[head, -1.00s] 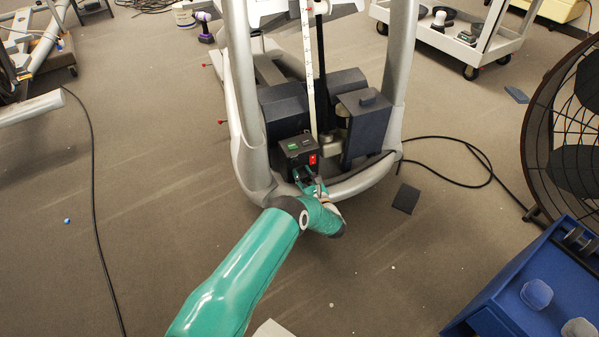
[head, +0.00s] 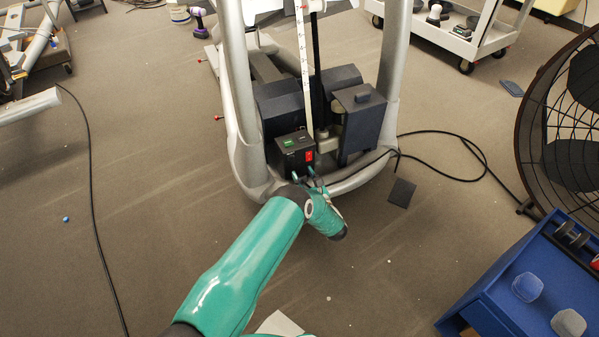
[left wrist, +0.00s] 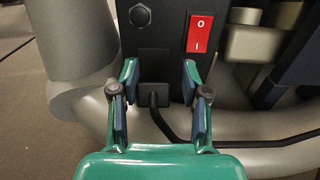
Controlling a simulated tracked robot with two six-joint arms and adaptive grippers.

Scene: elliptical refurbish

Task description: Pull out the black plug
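The black plug (left wrist: 153,95) sits at the lower part of the machine's black control box (left wrist: 165,50), with its cord hanging down. My left gripper (left wrist: 162,98) is open, one finger on each side of the plug, with visible gaps between. In the head view my left gripper (head: 305,179) is just in front of the control box (head: 294,152), below its red switch (head: 309,155). The plug is not clearly visible there. My right gripper is not in view.
The grey curved frame (head: 350,184) of the machine surrounds the box. A black cable (head: 470,143) runs over the floor on the right. A blue cart (head: 510,285) and a large fan (head: 565,130) stand at the right. The floor left of my arm is mostly clear.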

